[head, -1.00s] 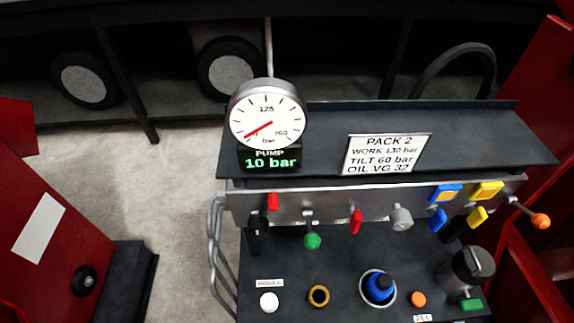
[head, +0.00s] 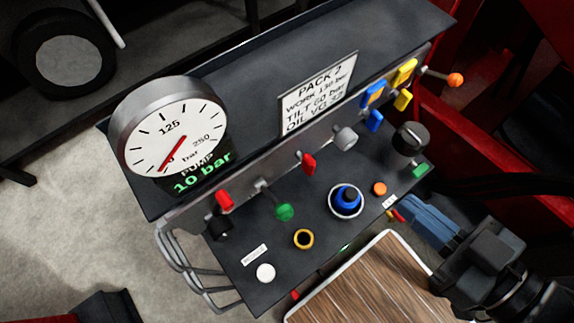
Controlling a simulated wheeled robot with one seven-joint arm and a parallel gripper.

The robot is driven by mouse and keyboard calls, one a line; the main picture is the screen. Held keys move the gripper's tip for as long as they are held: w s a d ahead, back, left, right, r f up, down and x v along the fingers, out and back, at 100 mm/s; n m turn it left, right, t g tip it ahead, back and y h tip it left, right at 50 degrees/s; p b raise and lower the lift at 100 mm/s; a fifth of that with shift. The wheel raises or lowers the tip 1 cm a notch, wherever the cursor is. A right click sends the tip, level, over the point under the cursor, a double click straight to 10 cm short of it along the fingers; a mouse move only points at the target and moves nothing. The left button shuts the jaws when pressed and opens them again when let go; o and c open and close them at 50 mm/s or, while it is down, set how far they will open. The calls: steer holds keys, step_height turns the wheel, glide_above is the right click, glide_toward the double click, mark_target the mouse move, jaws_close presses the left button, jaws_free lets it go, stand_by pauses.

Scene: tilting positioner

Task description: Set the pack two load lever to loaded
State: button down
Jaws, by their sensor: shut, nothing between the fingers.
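The pack two unit carries a sign reading PACK 2 (head: 318,92). A lever with a green ball (head: 285,212) sticks out from its front face. Another lever with an orange ball (head: 455,80) sticks out at the right end. No label naming the load lever is readable, so I cannot tell which of them it is. My gripper (head: 402,208), with blue fingers, is at the lower right of the head view. It is shut and empty, near the panel's right front edge and apart from both ball levers.
The round gauge (head: 172,127) sits above a display reading 10 bar (head: 202,172). Red handles (head: 308,163), a grey knob (head: 345,137), and blue and yellow couplings (head: 403,72) line the face. A blue cap (head: 347,200) stands on the deck. A wood-topped surface (head: 365,285) lies in front.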

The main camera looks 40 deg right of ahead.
steer(key=w+a+m+g+y+p, duration=0.25)
steer(key=w+g+p, duration=0.35)
steer(key=w, duration=0.4)
steer(key=w+a+r+g+p, duration=0.3)
steer(key=a+r+g+p, duration=0.1)
steer(key=r+g+p, duration=0.1)
steer(key=shift+a+r+p, duration=0.2)
steer(key=shift+r+p, duration=0.15)
steer(key=shift+p, duration=0.45)
glide_above(278, 202)
steer(key=s+d, duration=0.1)
steer(key=s, duration=0.1)
steer(key=shift+w+d+f, duration=0.1)
steer(key=shift+f, duration=3.1)
steer(key=shift+w+d+f, duration=0.1)
steer(key=shift+f, duration=3.05)
steer(key=shift+f, duration=0.15)
